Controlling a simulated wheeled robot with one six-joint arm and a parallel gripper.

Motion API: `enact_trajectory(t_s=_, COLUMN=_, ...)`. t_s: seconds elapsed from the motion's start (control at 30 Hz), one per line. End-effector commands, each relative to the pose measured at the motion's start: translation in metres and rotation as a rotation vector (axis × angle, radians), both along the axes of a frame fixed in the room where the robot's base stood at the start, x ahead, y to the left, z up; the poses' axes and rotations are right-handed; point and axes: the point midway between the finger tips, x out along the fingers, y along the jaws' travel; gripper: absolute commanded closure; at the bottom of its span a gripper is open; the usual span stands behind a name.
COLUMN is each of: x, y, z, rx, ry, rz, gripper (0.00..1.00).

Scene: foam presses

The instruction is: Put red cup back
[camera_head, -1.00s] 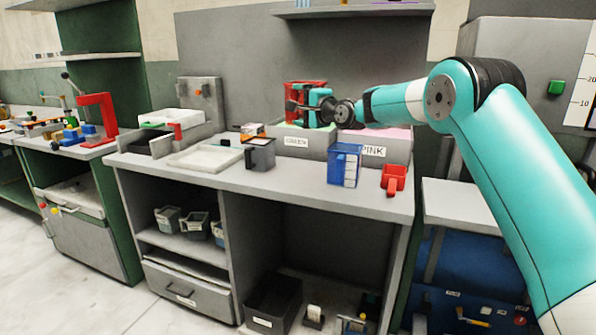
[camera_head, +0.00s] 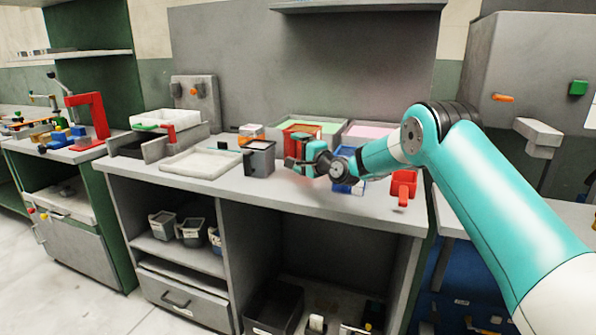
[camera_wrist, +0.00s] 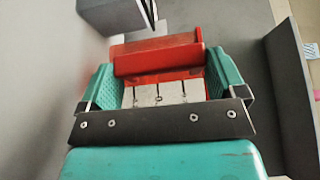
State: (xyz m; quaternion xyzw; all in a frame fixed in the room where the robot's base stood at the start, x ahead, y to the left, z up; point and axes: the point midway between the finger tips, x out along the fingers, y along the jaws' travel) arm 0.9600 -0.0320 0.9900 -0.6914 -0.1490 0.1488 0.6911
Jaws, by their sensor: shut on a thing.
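The red cup (camera_head: 303,131) is between the fingers of my gripper (camera_head: 300,156), low over the counter (camera_head: 285,190), between the grey cup (camera_head: 259,160) and the blue cup (camera_head: 352,160). Whether its base touches the counter is hidden by the gripper. In the wrist view the red cup (camera_wrist: 158,58) shows a pale panel with dark scale marks, and both teal fingers of my gripper (camera_wrist: 163,88) close on its sides. My gripper and wrist partly cover the blue cup.
A green-filled bin (camera_head: 322,124) and a pink-filled bin (camera_head: 368,131) stand behind. A pale tray (camera_head: 200,163) lies left of the grey cup. The counter's front strip is clear.

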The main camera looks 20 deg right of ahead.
Motion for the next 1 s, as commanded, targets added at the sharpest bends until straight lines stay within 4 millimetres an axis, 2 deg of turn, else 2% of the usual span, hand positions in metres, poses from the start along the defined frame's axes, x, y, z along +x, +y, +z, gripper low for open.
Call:
enact_trajectory(t_s=0.23, x=0.0, y=0.002, z=-0.02, rx=-0.001, ry=-0.001, rz=0.003, gripper=0.36)
enact_trajectory(t_s=0.47, x=0.0, y=0.002, z=-0.054, rx=0.0, ry=-0.001, rz=0.002, gripper=0.36)
enact_trajectory(t_s=0.83, x=0.0, y=0.002, z=-0.06, rx=0.0, ry=-0.002, rz=0.002, gripper=0.36)
enact_trajectory(t_s=0.87, x=0.0, y=0.002, z=-0.06, rx=0.0, ry=-0.002, rz=0.002, gripper=0.08)
enact_trajectory(t_s=0.9, x=0.0, y=0.002, z=-0.059, rx=0.0, ry=-0.002, rz=0.002, gripper=0.0)
enact_trajectory(t_s=1.0, x=0.0, y=0.002, z=-0.058, rx=0.0, ry=-0.002, rz=0.002, gripper=0.0)
